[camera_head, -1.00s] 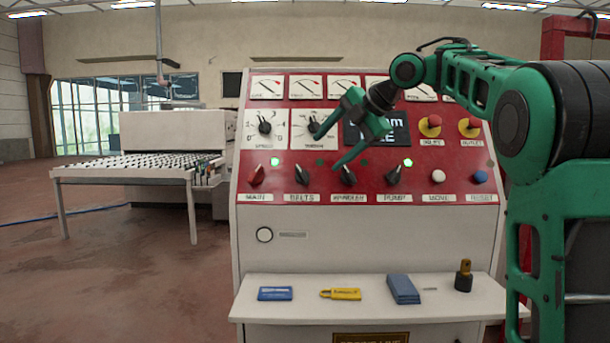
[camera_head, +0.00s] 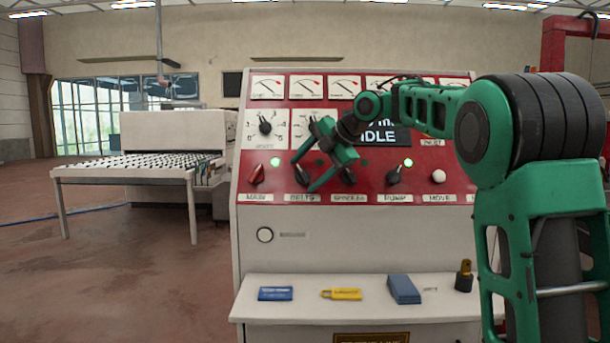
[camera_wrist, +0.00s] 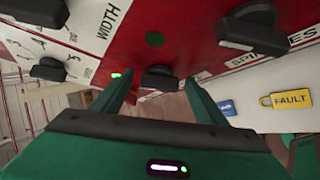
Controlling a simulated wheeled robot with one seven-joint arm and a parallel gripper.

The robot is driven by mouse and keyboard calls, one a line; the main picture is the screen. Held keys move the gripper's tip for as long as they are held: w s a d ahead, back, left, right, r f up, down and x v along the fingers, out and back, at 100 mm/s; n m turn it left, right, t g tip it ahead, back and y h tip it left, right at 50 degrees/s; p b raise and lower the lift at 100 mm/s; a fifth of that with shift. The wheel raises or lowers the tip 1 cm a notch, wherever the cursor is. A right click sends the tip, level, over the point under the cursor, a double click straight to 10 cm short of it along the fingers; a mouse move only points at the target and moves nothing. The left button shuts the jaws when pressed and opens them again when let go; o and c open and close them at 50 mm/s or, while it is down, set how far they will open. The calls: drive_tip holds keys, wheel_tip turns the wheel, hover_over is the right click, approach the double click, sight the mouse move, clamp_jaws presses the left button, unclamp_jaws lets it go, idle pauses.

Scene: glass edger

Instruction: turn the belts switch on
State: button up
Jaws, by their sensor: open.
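The belts switch (camera_head: 301,174) is a black rotary knob above the BELTS label, on the red band of the control panel. My gripper (camera_head: 305,173) is open at the panel, its fingers reaching toward this knob and partly covering it. In the wrist view the black knob (camera_wrist: 158,78) shows between the two open fingers; I cannot tell whether they touch it. A dark green lamp (camera_wrist: 155,39) near it looks unlit. The main switch (camera_head: 257,175) is red, with a lit green lamp (camera_head: 275,162) beside it.
The spindles knob (camera_wrist: 250,26) is close by on one side. The pump knob (camera_head: 394,175) has a lit green lamp. A shelf (camera_head: 360,312) below holds a blue tag (camera_head: 275,294), a yellow FAULT tag (camera_head: 342,294) and a blue block (camera_head: 404,289). A roller table (camera_head: 130,172) stands left.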

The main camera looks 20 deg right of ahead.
drive_tip(key=c, duration=1)
drive_tip(key=shift+a, duration=0.15)
drive_tip(key=shift+c, duration=0.2)
drive_tip(key=shift+s+d+f+m+t+y, duration=0.1)
drive_tip(key=shift+m+t+y, duration=0.1)
drive_tip(key=shift+m+t, duration=0.25)
drive_tip(key=shift+s+d+f+m+t+y, duration=0.1)
drive_tip(key=shift+m+t+y, duration=0.1)
drive_tip(key=shift+m+t, duration=0.25)
drive_tip(key=m+t, duration=0.2)
drive_tip(key=m, duration=0.1)
drive_tip(key=shift+s+f, duration=0.15)
drive_tip(key=shift+f, duration=0.05)
drive_tip(key=m+t, duration=0.1)
drive_tip(key=m, duration=0.1)
drive_tip(key=m+t, duration=0.1)
drive_tip(key=m, duration=0.1)
drive_tip(key=m+t, duration=0.2)
drive_tip(key=shift+s+a+f+h, duration=0.1)
drive_tip(key=shift+a+f+h, duration=0.1)
drive_tip(key=shift+f+h, duration=0.2)
